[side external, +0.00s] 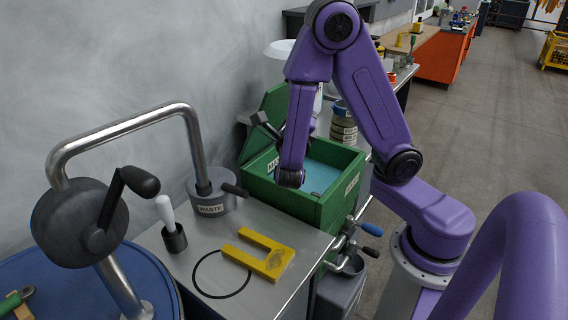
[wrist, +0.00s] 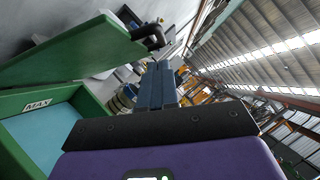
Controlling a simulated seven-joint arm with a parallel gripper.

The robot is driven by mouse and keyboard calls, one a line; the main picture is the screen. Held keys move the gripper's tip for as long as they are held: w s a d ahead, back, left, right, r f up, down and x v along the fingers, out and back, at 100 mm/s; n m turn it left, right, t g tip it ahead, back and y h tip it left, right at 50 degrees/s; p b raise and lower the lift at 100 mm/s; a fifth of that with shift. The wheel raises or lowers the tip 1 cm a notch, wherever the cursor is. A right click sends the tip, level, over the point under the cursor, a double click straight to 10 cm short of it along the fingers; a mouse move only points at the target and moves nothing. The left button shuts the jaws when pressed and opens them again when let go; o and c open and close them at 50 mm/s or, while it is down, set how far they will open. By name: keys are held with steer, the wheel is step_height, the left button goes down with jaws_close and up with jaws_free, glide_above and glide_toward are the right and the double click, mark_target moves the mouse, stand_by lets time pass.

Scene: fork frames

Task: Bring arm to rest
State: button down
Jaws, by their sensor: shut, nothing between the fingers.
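My gripper (wrist: 160,72) shows in the wrist view with its two blue-grey fingers together and nothing between them. The fingers are hard to make out there. In the wrist view the fingers point past the raised green lid (wrist: 70,52), apart from it.
The green box is open, with pale blue liquid (side external: 319,176) inside. A yellow fork-shaped piece (side external: 270,262) and a black ring (side external: 205,291) lie on the metal bench. A bent metal pipe (side external: 125,128) and a blue drum (side external: 60,285) stand at left.

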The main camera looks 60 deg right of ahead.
steer(key=s+f+m+g+y, duration=0.75)
steer(key=s+m, duration=0.25)
steer(key=m, duration=0.3)
steer(key=s+a+f+m+g+y, duration=0.1)
steer(key=s+a+m+g+y, duration=0.1)
steer(key=s+a+m+y, duration=0.8)
steer(key=shift+a+f+y, duration=0.15)
steer(key=shift+a+y, duration=0.7)
steer(key=shift+a, duration=0.4)
